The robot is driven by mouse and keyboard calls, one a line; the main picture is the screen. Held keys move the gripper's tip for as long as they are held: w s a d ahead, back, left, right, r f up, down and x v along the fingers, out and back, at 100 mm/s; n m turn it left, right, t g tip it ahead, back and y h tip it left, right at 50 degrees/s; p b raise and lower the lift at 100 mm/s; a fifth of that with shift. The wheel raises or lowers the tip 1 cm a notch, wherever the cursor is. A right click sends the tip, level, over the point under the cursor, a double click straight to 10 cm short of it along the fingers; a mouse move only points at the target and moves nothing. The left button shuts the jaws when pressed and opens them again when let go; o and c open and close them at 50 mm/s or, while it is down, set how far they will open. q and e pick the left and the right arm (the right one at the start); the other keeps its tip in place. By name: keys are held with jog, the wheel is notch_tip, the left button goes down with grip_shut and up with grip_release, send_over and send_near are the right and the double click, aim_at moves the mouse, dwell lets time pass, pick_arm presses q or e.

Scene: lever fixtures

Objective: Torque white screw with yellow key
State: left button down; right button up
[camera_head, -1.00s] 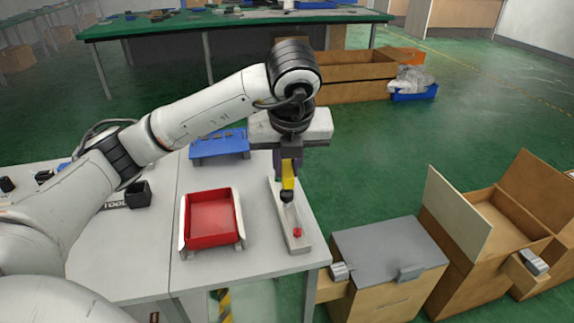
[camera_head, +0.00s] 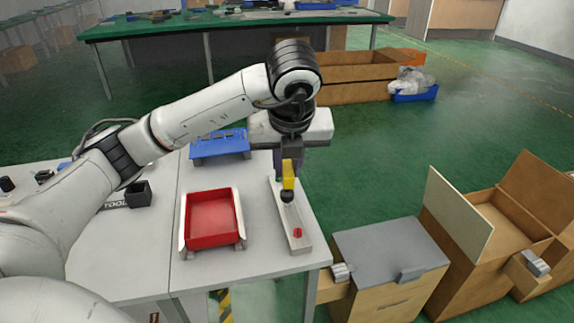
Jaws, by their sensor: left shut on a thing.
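My left gripper (camera_head: 289,165) points down over the right side of the white table and is shut on the yellow key (camera_head: 288,182). The key stands upright, with its black lower end (camera_head: 287,197) at the light fixture bar (camera_head: 293,225). A red screw (camera_head: 298,232) shows near the front end of the bar. I cannot make out the white screw; the key and gripper hide that part of the bar. My right gripper is not in view.
A red tray (camera_head: 212,220) stands left of the bar, and a blue holder (camera_head: 220,146) is behind it. A black box (camera_head: 138,194) lies farther left.

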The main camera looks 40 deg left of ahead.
pick_arm(q)
jog(key=shift+f, duration=0.2)
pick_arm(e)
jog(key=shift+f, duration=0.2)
pick_arm(q)
jog(key=shift+f+b, duration=0.7)
jog(key=shift+b, duration=0.05)
jog(key=shift+r, duration=0.15)
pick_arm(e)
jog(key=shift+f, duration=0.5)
